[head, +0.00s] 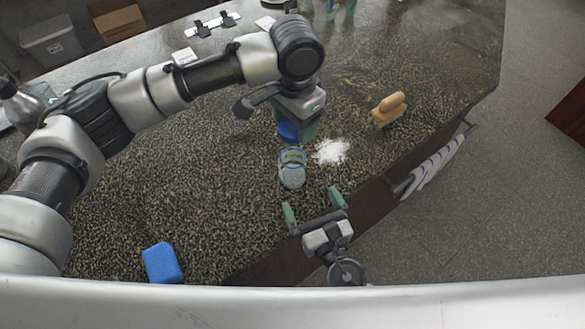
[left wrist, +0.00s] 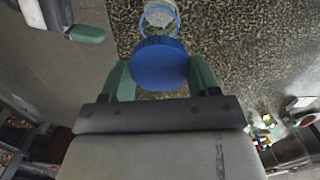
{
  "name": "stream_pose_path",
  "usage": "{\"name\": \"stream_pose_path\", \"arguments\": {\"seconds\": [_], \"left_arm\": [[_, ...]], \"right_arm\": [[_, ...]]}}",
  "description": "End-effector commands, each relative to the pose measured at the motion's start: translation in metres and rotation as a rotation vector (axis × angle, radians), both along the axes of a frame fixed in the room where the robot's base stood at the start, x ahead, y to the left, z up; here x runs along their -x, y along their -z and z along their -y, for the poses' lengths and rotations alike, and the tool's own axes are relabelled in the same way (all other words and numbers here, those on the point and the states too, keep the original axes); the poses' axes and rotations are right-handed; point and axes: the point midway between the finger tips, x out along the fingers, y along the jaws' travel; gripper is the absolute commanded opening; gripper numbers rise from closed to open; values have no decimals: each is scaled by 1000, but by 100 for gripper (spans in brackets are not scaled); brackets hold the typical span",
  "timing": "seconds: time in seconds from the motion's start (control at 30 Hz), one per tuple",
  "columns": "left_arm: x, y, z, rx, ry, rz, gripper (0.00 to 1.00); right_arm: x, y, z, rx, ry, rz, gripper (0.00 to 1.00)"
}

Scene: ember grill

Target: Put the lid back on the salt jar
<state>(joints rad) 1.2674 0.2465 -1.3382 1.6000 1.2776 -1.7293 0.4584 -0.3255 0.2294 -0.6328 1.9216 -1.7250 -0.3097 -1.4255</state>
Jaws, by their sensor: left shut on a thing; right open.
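The salt jar (head: 292,175) is a clear jar with a blue band near its open top, standing on the speckled counter. In the left wrist view the jar (left wrist: 160,17) shows at the top, beyond the lid. My left gripper (head: 297,128) is shut on the round blue lid (head: 287,131) and holds it just behind the jar, apart from it in the left wrist view. The lid (left wrist: 160,64) sits between both green fingers there. My right gripper (head: 313,206) is open and empty, in front and to the right of the jar.
A pile of white salt (head: 331,151) lies right of the jar. A wooden brush (head: 390,108) is farther right, near the counter edge. A blue block (head: 162,264) lies at front left. A striped towel (head: 433,168) hangs on the counter's side. The counter left of the jar is clear.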

Motion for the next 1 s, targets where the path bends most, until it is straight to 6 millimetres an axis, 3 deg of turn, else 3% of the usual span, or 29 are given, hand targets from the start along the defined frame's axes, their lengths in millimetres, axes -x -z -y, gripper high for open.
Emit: {"name": "stream_pose_path", "arguments": {"seconds": [0.53, 0.7, 1.0], "left_arm": [[0, 0, 0, 0, 0, 0, 39], [0, 0, 0, 0, 0, 0, 39], [0, 0, 0, 0, 0, 0, 39]], "right_arm": [[-89, -1, -33, -4, 0, 0, 98], [-102, 0, -38, -4, 0, 0, 98], [-105, 0, -40, -4, 0, -1, 98]]}}
